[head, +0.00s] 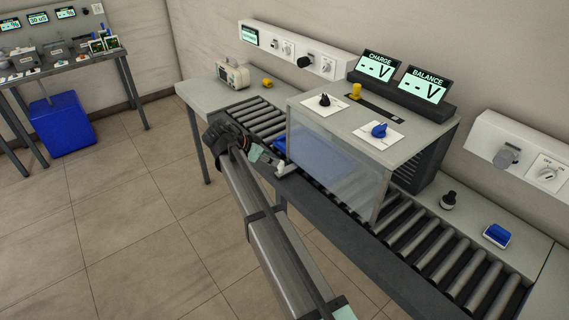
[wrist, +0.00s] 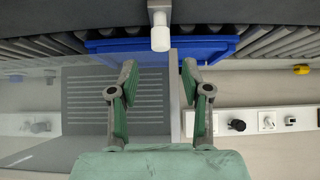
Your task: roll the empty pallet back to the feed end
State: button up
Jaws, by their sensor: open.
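The blue pallet (head: 325,165) lies flat on the roller conveyor (head: 257,115), mostly behind the clear panel of the test station. Its left end (head: 280,144) shows just outside the panel. No load can be made out on it. In the wrist view the blue pallet (wrist: 215,44) spans the top, beyond my fingertips. My gripper (head: 268,159) is at the conveyor's front edge beside the panel's left edge. In the wrist view my gripper (wrist: 158,65) is open with nothing between its fingers. A pale-tipped peg (wrist: 160,35) stands just beyond the fingertips, in front of the pallet.
The station housing (head: 350,125) with its clear panel (head: 333,168) covers the middle of the conveyor. Rollers (head: 440,250) to the right look empty. A yellow object (head: 267,83) and a cream instrument (head: 233,75) stand at the back left. The floor in front is clear.

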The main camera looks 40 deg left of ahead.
aim_at(285, 171)
jog(key=p+x, duration=0.1)
jog(key=x, duration=0.9)
grip_shut()
